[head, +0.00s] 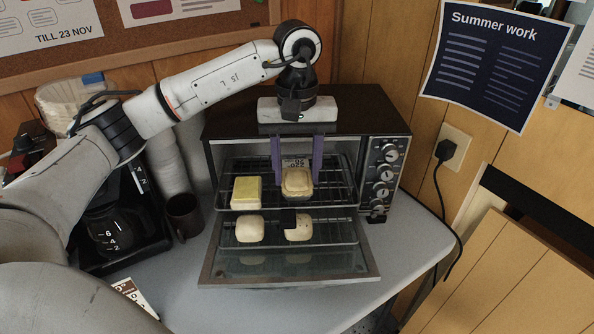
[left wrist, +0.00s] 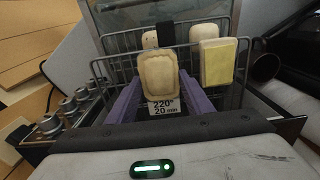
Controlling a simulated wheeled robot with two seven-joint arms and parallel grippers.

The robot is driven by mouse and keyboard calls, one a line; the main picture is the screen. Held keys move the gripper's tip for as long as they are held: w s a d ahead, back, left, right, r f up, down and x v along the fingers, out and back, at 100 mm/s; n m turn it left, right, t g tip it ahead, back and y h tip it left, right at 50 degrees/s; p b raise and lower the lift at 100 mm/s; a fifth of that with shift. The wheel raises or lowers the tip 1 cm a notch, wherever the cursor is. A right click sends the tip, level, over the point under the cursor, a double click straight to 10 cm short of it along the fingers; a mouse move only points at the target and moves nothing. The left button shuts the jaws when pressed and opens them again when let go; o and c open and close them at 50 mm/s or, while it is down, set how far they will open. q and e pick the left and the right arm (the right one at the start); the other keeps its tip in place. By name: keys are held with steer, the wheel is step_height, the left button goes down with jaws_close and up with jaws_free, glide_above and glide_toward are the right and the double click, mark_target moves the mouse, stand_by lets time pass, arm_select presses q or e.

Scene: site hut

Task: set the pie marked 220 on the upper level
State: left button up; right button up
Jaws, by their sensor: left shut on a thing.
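The pie marked 220 (head: 297,184) is pale, with a white card reading 220° and 20 min on its side toward the oven. It also shows in the left wrist view (left wrist: 158,76). My left gripper (head: 298,176) reaches down in front of the oven (head: 225,150), its purple fingers shut on this pie. The pie is at the upper rack (head: 333,197), right of a yellow-topped block (head: 246,193). I cannot tell whether it touches the wires. My right gripper is out of view.
The lower rack (head: 342,236) holds two pale pies, a left one (head: 250,229) and a right one (head: 302,230) with a dark patch. The glass door (head: 330,266) is folded down. A dark mug (head: 184,215) and a coffee machine stand left of the oven.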

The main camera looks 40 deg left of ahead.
mark_target(297, 174)
arm_select(q)
steer(key=shift+f, duration=0.4)
steer(key=shift+f, duration=0.2)
steer(key=o, duration=1.1)
step_height(297, 174, up, 12)
steer(key=p, duration=0.1)
steer(key=shift+r, duration=0.2)
